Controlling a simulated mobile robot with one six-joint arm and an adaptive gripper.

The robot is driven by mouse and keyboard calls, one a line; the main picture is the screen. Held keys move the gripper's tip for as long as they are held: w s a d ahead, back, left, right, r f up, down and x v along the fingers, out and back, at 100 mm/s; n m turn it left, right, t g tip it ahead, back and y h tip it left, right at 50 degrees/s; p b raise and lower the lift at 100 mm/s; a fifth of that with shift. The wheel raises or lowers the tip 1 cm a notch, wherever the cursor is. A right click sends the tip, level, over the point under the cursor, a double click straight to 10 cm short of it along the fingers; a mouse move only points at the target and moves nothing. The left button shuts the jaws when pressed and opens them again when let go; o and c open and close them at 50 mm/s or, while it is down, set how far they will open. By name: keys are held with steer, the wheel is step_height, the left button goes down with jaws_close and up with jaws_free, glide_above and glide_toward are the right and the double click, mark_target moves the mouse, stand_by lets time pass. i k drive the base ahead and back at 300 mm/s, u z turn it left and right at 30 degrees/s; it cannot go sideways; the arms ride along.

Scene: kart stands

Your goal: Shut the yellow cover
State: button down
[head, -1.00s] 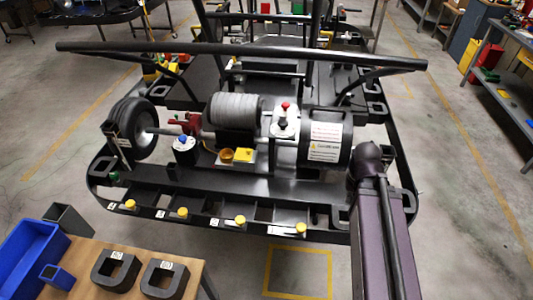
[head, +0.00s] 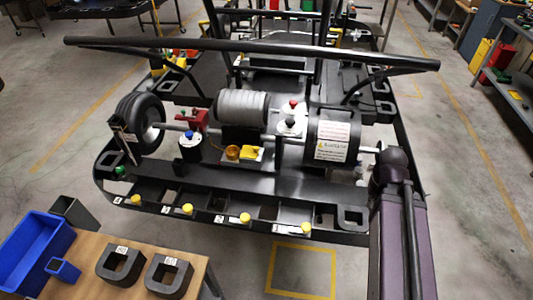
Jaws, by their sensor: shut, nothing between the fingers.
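A small yellow block or flap (head: 250,153) sits on a pale plate in the middle of the kart stand (head: 150,178). A round orange-yellow cup (head: 233,153) is right beside it on the left. One of these seems to be the yellow cover; it is too small to tell how it is hinged or how far it stands open. My arm (head: 400,235) rises at the lower right, in front of the stand's right corner. My gripper is not in view.
A blue-topped knob (head: 189,145), a red-topped knob (head: 292,115), a grey roller (head: 242,106) and a black drum (head: 333,137) surround the yellow parts. A long black bar (head: 250,50) crosses above. Yellow knobs (head: 187,209) line the front rail. A wooden table (head: 135,275) stands front left.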

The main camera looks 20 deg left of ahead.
mark_target(250, 152)
steer(key=z, duration=0.05)
steer(key=k, duration=0.65)
steer(key=u, duration=0.95)
steer(key=i, duration=0.5)
steer(key=z, duration=0.1)
